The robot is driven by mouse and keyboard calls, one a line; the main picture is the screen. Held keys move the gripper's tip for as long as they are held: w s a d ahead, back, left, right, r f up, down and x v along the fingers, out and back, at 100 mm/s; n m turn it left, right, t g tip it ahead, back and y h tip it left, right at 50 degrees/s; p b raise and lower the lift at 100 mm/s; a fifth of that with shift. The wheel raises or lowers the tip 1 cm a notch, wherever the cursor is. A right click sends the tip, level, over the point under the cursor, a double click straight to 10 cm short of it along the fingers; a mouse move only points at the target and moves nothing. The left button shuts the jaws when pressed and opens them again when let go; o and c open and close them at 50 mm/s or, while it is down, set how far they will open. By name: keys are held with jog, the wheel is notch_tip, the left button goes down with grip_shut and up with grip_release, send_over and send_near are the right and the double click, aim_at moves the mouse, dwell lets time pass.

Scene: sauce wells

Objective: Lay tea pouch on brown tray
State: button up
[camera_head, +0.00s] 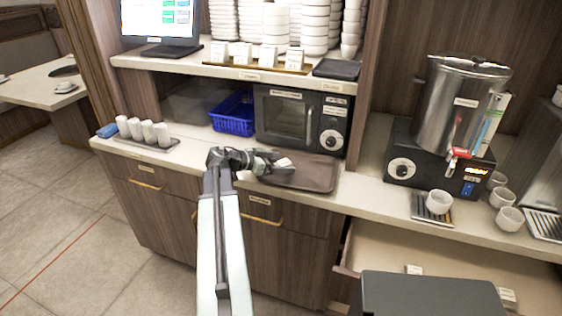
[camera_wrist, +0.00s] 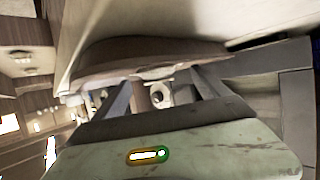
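The brown tray (camera_head: 316,176) lies flat on the counter in front of the microwave. It also shows in the wrist view as a brown slab with a raised rim (camera_wrist: 112,58). My gripper (camera_head: 276,163) is over the tray's left part. A small pale pouch (camera_head: 285,162), which looks like the tea pouch, is at the fingertips. I cannot tell whether the pouch touches the tray.
A microwave (camera_head: 297,118) and a blue basket (camera_head: 233,114) stand behind the tray. A holder with several white cups (camera_head: 146,132) is at the left. A steel urn (camera_head: 462,105) stands at the right. The tray's right part is clear.

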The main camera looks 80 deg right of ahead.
jog(key=shift+r, duration=0.25)
jog(key=p+v, duration=0.5)
jog(key=v, duration=0.7)
jog(key=shift+a+f, duration=0.1)
jog(key=shift+f, duration=0.05)
